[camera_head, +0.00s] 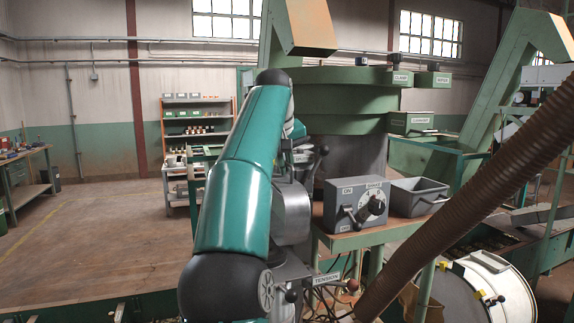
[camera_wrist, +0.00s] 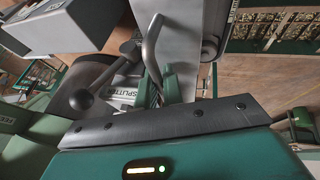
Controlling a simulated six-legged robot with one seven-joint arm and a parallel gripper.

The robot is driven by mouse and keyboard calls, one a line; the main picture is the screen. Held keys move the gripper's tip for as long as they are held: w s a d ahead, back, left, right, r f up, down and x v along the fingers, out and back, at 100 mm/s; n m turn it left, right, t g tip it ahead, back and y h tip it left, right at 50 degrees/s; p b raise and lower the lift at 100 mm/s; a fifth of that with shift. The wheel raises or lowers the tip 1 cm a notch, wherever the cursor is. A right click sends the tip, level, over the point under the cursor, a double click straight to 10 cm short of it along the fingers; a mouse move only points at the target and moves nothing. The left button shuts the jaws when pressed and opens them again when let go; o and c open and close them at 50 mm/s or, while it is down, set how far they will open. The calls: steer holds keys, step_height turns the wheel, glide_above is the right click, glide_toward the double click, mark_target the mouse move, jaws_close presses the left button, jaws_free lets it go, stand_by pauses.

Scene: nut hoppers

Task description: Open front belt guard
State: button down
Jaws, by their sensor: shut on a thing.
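In the wrist view, my gripper (camera_wrist: 163,84) is shut on a curved grey metal handle (camera_wrist: 152,42). The handle stands in front of a pale grey panel (camera_wrist: 182,30), which may be the belt guard; I cannot tell where the guard's edges are. A lever with a black ball knob (camera_wrist: 82,99) is just left of my gripper, beside a label (camera_wrist: 122,96) that reads like SPLITTER. In the head view my own teal arm covers the gripper and the handle.
A grey control box (camera_head: 357,205) with a knob and a grey bin (camera_head: 418,197) stand on a table right of my arm. A brown ribbed hose (camera_head: 480,195) crosses the right side. A TENSION lever (camera_head: 291,296) is low beside my arm. Open floor (camera_head: 110,225) lies left.

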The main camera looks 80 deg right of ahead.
steer(key=shift+r, duration=0.1)
steer(key=c, duration=1.8)
jaws_free()
steer(key=shift+v, duration=1.95)
steer(key=shift+w+a+r, duration=0.1)
steer(key=shift+a+r, duration=0.25)
steer(key=shift+r, duration=0.2)
steer(key=shift+w+a+r, duration=0.1)
steer(key=shift+w+a, duration=0.05)
steer(key=shift+a, duration=1.5)
steer(key=a, duration=0.8)
steer(key=shift+w+a, duration=0.25)
steer(key=shift+a, duration=0.05)
